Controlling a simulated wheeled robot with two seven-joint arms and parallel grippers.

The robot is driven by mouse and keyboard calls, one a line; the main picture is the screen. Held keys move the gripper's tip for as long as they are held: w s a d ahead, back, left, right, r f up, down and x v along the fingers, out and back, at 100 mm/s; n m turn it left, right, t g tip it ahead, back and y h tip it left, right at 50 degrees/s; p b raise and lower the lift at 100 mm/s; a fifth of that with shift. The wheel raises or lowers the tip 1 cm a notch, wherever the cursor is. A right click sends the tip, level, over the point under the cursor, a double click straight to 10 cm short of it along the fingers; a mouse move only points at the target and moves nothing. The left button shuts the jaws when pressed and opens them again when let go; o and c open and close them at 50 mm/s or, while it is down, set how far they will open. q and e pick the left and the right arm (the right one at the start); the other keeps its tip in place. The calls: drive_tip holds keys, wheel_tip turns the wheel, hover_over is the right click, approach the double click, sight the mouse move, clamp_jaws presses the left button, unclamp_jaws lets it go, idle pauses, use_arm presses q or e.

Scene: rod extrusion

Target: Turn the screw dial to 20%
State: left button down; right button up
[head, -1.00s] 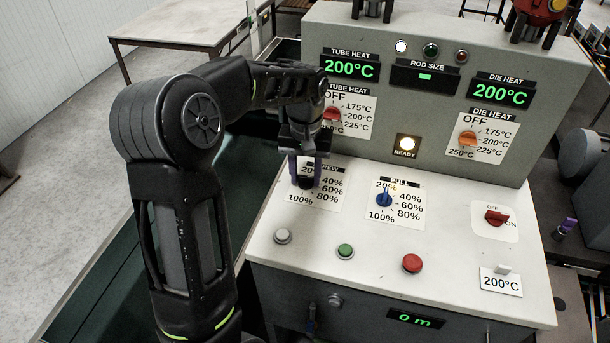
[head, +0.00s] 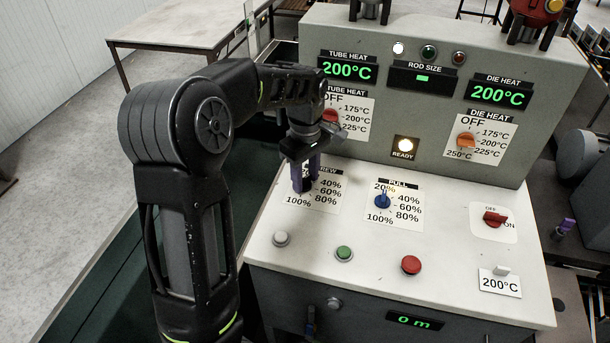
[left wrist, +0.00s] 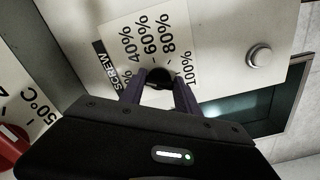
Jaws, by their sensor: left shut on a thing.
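The screw dial is a dark knob (left wrist: 160,76) on the white sloped console top. In the left wrist view it sits between the purple fingertips of my left gripper (left wrist: 158,92), which is shut on it. In the head view my left gripper (head: 304,184) points down at the dial and hides most of it. The SCREW scale plate (head: 326,190) shows 40%, 60%, 80% and 100%. Its 20% mark is hidden in the head view. I cannot tell where the dial points. My right gripper is not clearly in view.
The blue PULL dial (head: 382,201) is just right of the SCREW plate. White (head: 281,238), green (head: 344,253) and red (head: 411,264) buttons line the front. The upright panel carries the red tube heat knob (head: 331,116) close behind my left wrist.

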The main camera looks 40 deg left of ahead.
sight(306, 179)
use_arm(q)
drive_tip(key=n+p, duration=0.1)
drive_tip(key=n, duration=0.4)
drive_tip(key=shift+w+n, duration=0.15)
drive_tip(key=shift+n, duration=0.25)
drive_tip(key=c, duration=0.9)
unclamp_jaws()
wheel_tip(306, 179, up, 8)
drive_tip(key=shift+f+b, duration=0.1)
drive_tip(key=shift+b, duration=0.35)
